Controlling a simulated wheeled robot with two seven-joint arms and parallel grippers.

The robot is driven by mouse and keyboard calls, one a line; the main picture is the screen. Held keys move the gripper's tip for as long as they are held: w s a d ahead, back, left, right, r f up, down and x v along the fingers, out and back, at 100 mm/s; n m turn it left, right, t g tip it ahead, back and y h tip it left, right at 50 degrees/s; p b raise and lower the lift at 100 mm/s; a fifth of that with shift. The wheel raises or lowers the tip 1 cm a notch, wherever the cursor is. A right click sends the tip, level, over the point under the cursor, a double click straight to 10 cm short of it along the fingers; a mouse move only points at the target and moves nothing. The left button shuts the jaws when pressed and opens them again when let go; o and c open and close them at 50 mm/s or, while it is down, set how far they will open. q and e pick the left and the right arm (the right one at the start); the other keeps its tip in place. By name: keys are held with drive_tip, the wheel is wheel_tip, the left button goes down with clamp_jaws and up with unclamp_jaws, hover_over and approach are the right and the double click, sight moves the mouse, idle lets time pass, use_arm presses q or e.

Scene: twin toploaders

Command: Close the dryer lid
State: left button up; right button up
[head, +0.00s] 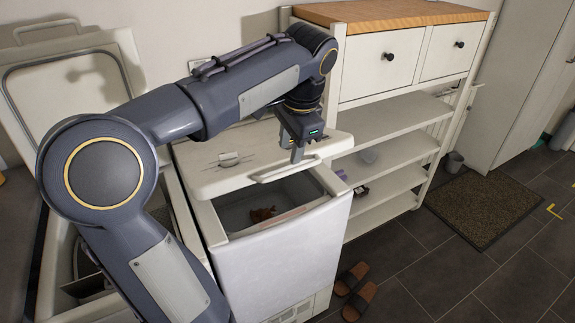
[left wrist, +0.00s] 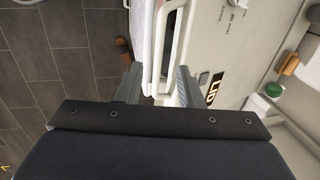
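Two white toploaders stand side by side in the head view; I cannot tell by a label which is the dryer. The right machine's lid (head: 235,166) is tilted part way over its tub, leaving a gap at the front. Its white bar handle (head: 285,172) runs along the front edge. My left gripper (head: 297,153) points down at this handle. In the left wrist view, the fingers of my left gripper (left wrist: 157,88) are apart, with the white handle (left wrist: 177,40) between them; contact cannot be told. My right gripper is not in view.
The left machine's lid (head: 65,75) stands raised against the wall. A brown item (head: 262,214) lies in the right machine's tub. A shelf unit (head: 395,140) stands right of it. Brown slippers (head: 357,302) lie on the floor in front. The floor farther right is mostly clear.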

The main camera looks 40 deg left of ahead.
sight(287, 174)
use_arm(q)
drive_tip(key=x, duration=0.6)
drive_tip(key=shift+a+f+b, duration=0.1)
drive_tip(key=shift+f+b, duration=0.1)
drive_tip(key=shift+b, duration=0.1)
clamp_jaws()
